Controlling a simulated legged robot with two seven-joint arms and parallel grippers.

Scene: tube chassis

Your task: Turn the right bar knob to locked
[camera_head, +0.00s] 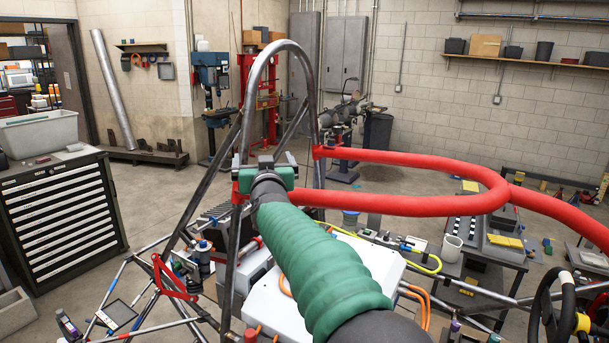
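A red padded bar (420,160) loops out to the right from the dark tube chassis hoop (276,52). Its upper run meets the hoop's right leg, and its lower run goes back left behind my arm. A small red part (239,187) shows at the hoop's left leg, just left of my gripper. My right arm, in a green sleeve, comes up from the bottom. Its gripper (265,160) is at the hoop, by the left end of the lower run. The gripper's body hides what lies between its fingers. I cannot make out the knob. My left gripper is out of view.
A white box (375,262) and orange cables lie below my arm inside the chassis. A black steering wheel (545,308) is at the lower right. A work cart (500,252) with small items stands right. A drawer cabinet (62,225) stands left.

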